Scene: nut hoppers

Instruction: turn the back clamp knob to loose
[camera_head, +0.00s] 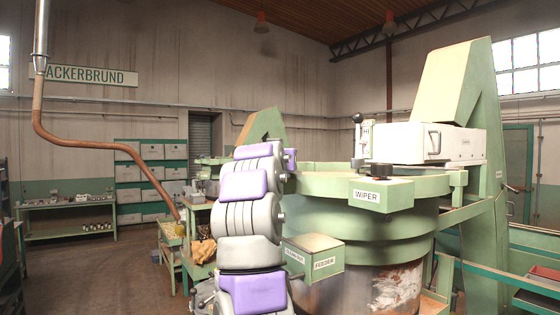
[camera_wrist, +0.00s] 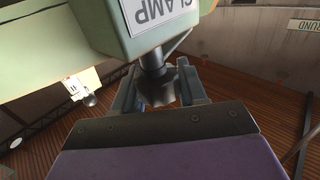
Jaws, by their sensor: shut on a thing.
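In the wrist view, a pale green box with a white CLAMP label (camera_wrist: 152,12) hangs at the top, upside down in this picture. A dark knob (camera_wrist: 156,92) on a short grey shaft sticks out of it toward my gripper. My gripper (camera_wrist: 157,88) has one grey-blue finger on each side of the knob and is shut on it. The knob's pointer or setting marks cannot be made out. In the head view my grey and purple arm stands in front of the machine, and the gripper and this knob cannot be made out there.
The large round green hopper (camera_head: 400,225) stands right of my arm, with a black-knobbed WIPER box (camera_head: 366,195) on its rim. A FEEDER box (camera_head: 318,252) juts out close beside my arm. A lever (camera_head: 358,135) stands behind. Open floor (camera_head: 90,270) lies to the left.

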